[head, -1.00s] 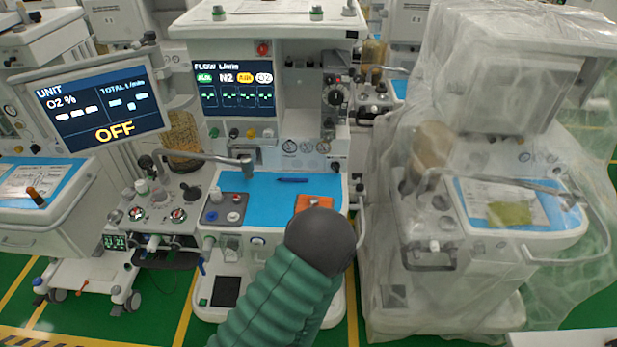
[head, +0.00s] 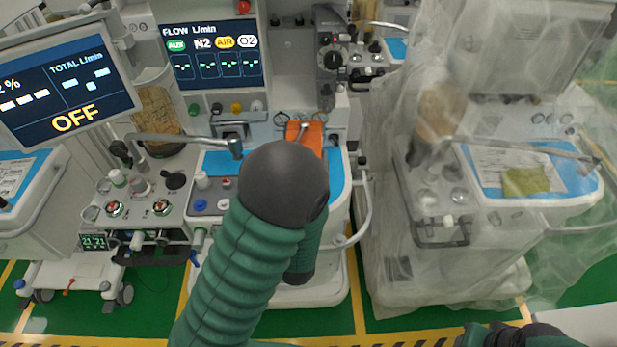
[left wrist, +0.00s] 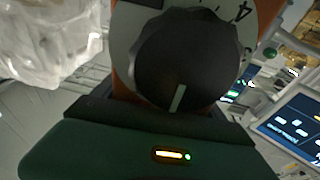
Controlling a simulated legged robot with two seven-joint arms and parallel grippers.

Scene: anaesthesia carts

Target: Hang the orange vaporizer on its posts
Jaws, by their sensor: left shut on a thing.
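The orange vaporizer (head: 304,136) shows just beyond my left arm in the head view, above the blue work surface. My left gripper (left wrist: 150,110) is shut on the vaporizer; in the head view my arm hides the jaws. The back rail area (head: 290,48) of the central machine is right of the flow screen; I cannot make out the posts clearly. Dark parts of my right arm show at the bottom right edge; its jaws are unclear.
A grey unit with a dial (head: 331,60) is mounted right of the rail area. The flow screen (head: 210,60) is to its left. A jointed metal arm (head: 185,140) crosses the work surface. A plastic-draped machine (head: 400,230) stands at right.

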